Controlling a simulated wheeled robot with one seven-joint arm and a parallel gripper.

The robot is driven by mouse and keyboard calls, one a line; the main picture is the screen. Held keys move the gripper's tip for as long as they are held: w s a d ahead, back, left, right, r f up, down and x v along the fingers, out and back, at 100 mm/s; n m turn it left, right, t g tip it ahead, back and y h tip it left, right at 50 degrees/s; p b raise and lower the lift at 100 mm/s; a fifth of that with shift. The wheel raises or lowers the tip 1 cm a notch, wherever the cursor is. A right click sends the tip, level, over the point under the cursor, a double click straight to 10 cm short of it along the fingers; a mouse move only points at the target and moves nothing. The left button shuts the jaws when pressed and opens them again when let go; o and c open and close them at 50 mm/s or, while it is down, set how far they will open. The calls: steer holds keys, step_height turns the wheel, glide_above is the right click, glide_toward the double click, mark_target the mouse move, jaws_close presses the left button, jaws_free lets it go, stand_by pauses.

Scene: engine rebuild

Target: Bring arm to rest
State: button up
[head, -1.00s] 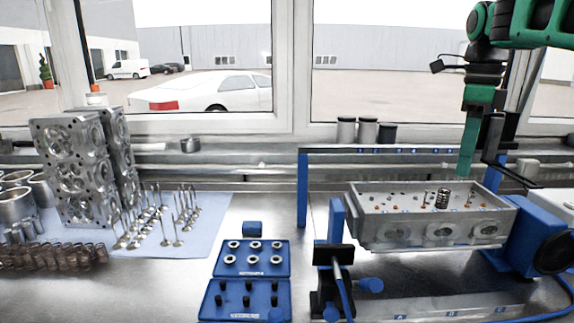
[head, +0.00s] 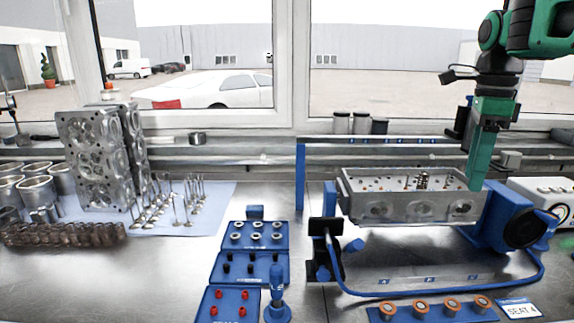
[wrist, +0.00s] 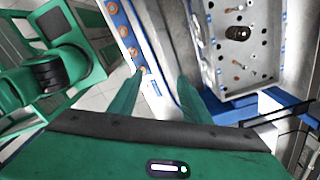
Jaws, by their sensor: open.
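My arm comes down from the upper right in the head view, with my green gripper (head: 476,182) pointing down at the right end of the grey cylinder head (head: 385,209) in its blue stand. In the wrist view the two green fingers (wrist: 155,92) are spread apart with nothing between them. The cylinder head (wrist: 235,45) shows there at the upper right, with a dark coil spring (wrist: 239,33) standing in it. The same spring (head: 422,181) shows in the head view. Whether the fingertips clear the cylinder head's rim cannot be told from the head view.
A blue strip with copper-coloured rings (head: 450,305) lies at the front right. Blue trays (head: 240,268) stand at centre, beside a blue tool (head: 277,292). Cylinder heads (head: 90,160) and valves (head: 180,205) are at left. A white box (head: 540,195) stands at right.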

steer(key=s+d+f+n, duration=0.3)
steer(key=s+f+n, duration=1.4)
steer(key=s+f, duration=0.5)
steer(key=shift+s+f+n, duration=0.3)
steer(key=shift+s+f, duration=0.1)
steer(key=shift+s, duration=0.6)
steer(key=shift+w+f, duration=0.2)
steer(key=shift+w, duration=0.45)
